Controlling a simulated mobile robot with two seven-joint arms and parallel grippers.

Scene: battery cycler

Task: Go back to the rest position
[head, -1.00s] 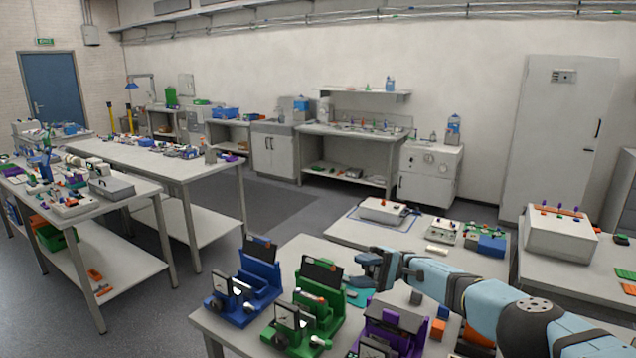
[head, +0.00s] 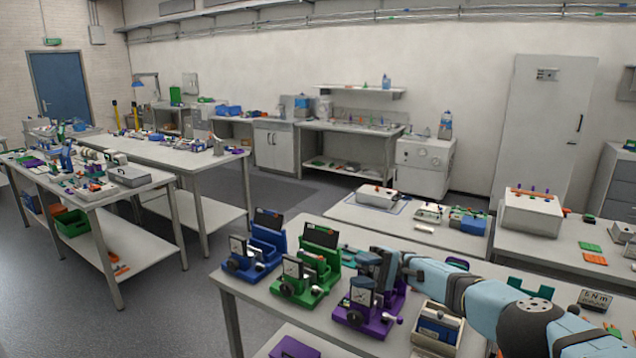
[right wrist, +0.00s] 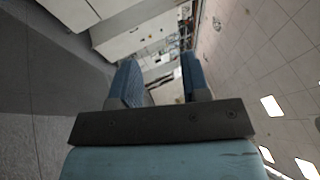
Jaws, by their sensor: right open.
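My right gripper (head: 378,268) reaches in from the lower right in the head view, over the bench with the battery cyclers. It appears above or in front of the purple cycler (head: 362,318). In the right wrist view its two blue fingers (right wrist: 160,85) stand apart with nothing between them. The wrist camera looks sideways across the room at cabinets and the ceiling. A blue cycler (head: 250,262) and a green cycler (head: 305,285) stand to the left of the purple one. My left gripper does not show in the head view.
The near bench (head: 232,285) carries the cyclers and a small box with blue contents (head: 438,325) by my right arm. Behind it, another table (head: 345,205) holds several instruments. Long tables stand at left. Open grey floor (head: 190,300) lies between them and the bench.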

